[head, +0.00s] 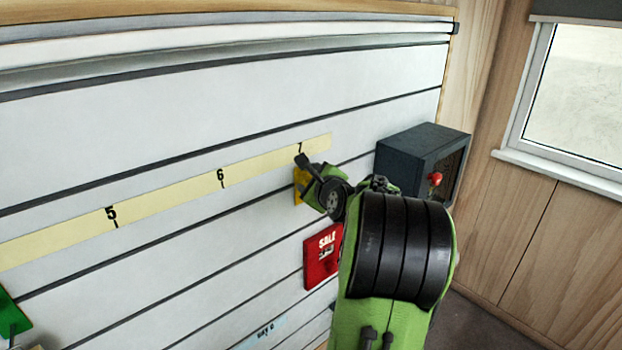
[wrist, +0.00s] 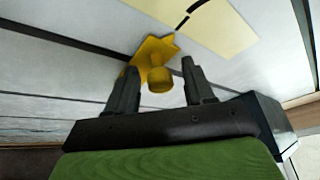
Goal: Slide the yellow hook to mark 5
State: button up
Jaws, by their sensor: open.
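The yellow hook (head: 299,186) hangs on the slatted white wall just below mark 7, mostly hidden behind my gripper in the head view. In the wrist view the hook (wrist: 153,60) shows a flat plate and a rounded knob. My gripper (wrist: 157,80) is open, with one dark finger on each side of the knob; I cannot tell whether either finger touches it. In the head view my gripper (head: 305,168) is at the hook. Mark 5 (head: 111,214) is on the pale yellow number strip (head: 165,204), to the left of mark 6 (head: 220,177).
A red sale sign (head: 321,257) is on the wall below the hook. A dark box (head: 420,155) with a red knob is to the right. A green piece (head: 10,318) is at the lower left. The wall under the strip between marks 5 and 7 looks clear.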

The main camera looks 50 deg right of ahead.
grip_shut()
dwell(0.3)
jog(key=shift+w, duration=0.1)
